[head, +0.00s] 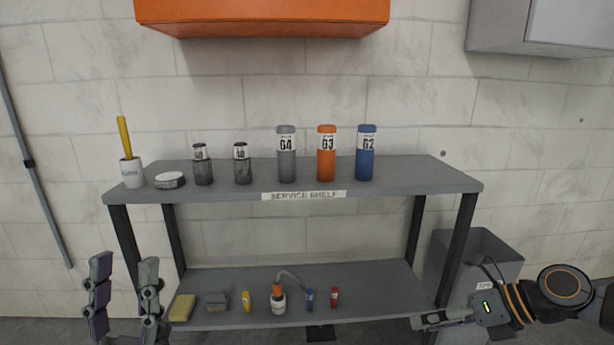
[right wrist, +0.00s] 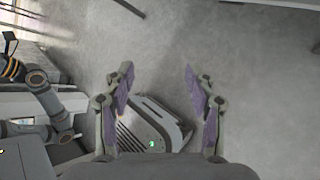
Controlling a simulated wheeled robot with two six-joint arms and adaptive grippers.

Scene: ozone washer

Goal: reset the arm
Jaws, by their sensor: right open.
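My left gripper (head: 125,270) stands upright at the lower left of the head view, in front of the shelf's left end. Its two fingers are apart with nothing between them. My right gripper (head: 428,322) is at the lower right of the head view, near the lower shelf's right end, with its fingers pointing left. In the right wrist view its two purple-padded fingers (right wrist: 160,88) are spread wide, with no object held between them. Grey floor shows beyond them.
The service shelf (head: 400,178) carries several bottles and canisters, including the orange G3 canister (head: 326,160). Its lower board (head: 375,290) holds a yellow sponge (head: 182,308) and small bottles. A grey bin (head: 490,250) stands at right. An orange cabinet (head: 260,15) hangs above.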

